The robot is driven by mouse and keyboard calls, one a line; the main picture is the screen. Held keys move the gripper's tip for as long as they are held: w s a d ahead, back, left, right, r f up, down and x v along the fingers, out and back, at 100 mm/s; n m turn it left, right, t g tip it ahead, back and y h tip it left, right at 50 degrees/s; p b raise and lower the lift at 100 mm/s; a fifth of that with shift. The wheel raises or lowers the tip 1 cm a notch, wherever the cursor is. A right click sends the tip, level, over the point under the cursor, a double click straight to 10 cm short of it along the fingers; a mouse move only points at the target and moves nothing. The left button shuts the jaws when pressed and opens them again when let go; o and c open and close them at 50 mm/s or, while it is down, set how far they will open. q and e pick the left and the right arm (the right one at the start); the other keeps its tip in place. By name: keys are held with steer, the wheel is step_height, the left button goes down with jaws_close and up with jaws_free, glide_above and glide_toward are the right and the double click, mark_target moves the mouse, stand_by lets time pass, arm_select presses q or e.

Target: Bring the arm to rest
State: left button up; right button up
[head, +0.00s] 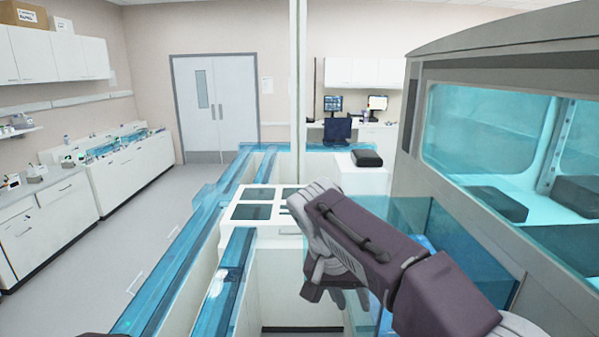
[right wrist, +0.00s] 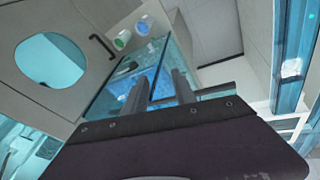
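My right arm reaches in from the lower right of the head view. Its gripper (head: 325,283) hangs beside the white cabinet, right of the blue tube track (head: 185,260). In the right wrist view the two fingers of the right gripper (right wrist: 161,80) stand apart with nothing seen between them. A small whitish object (head: 217,283) lies on the near track lane; whether it is a tube is too unclear to tell. A whitish object also shows on the blue track in the right wrist view (right wrist: 291,68). My left gripper is out of view.
A large grey machine with teal windows (head: 490,140) stands close on the right. A translucent blue box (head: 465,250) is behind my right arm. A thin white post (head: 298,90) rises in the middle. Open floor (head: 150,240) lies left of the track.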

steer(key=s+d+f+g+b, duration=0.1)
steer(key=s+d+f+b, duration=0.15)
steer(key=f, duration=0.35)
steer(key=s+d+f+g+y+b, duration=0.1)
steer(key=d+f, duration=0.2)
steer(key=f, duration=0.3)
steer(key=s+d+f+g+b, duration=0.1)
steer(key=s+d+f+b, duration=0.15)
steer(key=f, duration=0.35)
steer(key=s+f+n+t+y, duration=0.1)
steer(key=s+f, duration=0.2)
steer(key=f, duration=0.4)
steer(key=s+f+n+y+b, duration=0.1)
steer(key=s+f+n+y, duration=0.1)
steer(key=f, duration=0.5)
steer(key=shift+s+t, duration=0.4)
steer(key=shift+s, duration=0.2)
steer(key=shift+s+a+r, duration=0.1)
